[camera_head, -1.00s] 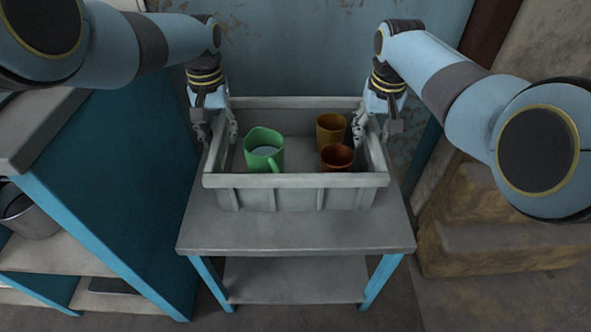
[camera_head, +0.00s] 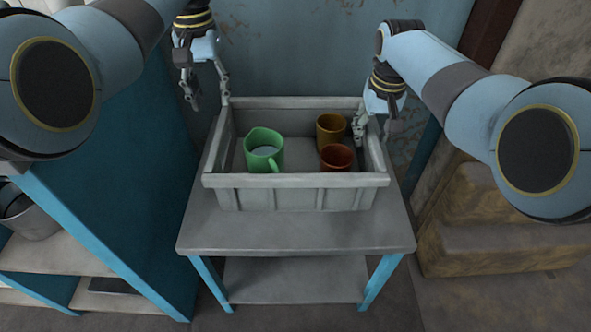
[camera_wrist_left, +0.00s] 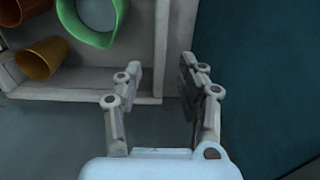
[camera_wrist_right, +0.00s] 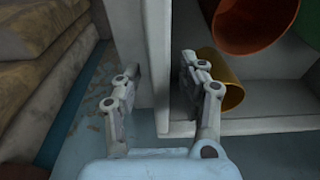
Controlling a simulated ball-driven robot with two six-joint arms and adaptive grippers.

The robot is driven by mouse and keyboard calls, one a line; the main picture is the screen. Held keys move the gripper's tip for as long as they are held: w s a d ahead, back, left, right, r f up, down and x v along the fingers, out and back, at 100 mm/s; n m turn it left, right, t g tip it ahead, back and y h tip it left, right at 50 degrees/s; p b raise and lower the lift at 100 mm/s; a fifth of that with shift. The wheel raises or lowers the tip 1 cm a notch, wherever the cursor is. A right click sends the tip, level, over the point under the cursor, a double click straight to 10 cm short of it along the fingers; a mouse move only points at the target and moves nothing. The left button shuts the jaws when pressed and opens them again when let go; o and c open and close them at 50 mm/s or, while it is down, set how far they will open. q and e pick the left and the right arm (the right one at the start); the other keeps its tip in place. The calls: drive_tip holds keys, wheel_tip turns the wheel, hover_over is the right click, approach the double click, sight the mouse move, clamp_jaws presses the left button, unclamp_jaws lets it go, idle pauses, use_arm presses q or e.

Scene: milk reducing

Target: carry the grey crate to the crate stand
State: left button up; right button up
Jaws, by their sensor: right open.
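The grey crate (camera_head: 297,196) sits upright on the grey top of a small stand with blue legs (camera_head: 290,235). In it are a green jug (camera_head: 264,150), an ochre cup (camera_head: 331,128) and a red-brown cup (camera_head: 336,157). My left gripper (camera_head: 209,98) is open and empty, above the crate's back left corner; the left wrist view shows the crate's wall (camera_wrist_left: 110,82) below its fingers. My right gripper (camera_head: 374,132) is open at the crate's right wall. In the right wrist view that wall (camera_wrist_right: 158,60) lies between its fingers, with no clear grip.
A blue cabinet (camera_head: 110,195) with shelves and a metal pot (camera_head: 30,215) stands at the left. Rough brown blocks (camera_head: 500,235) stand close at the right. A blue wall (camera_head: 300,50) is behind the crate. The stand's lower shelf (camera_head: 295,280) is bare.

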drive_tip(key=shift+r, duration=0.25)
use_arm(q)
drive_tip(key=shift+r, duration=0.95)
use_arm(e)
wheel_tip(320, 180, up, 11)
drive_tip(key=s, duration=0.1)
drive_tip(key=shift+s+r, duration=0.2)
drive_tip(key=shift+s, duration=0.1)
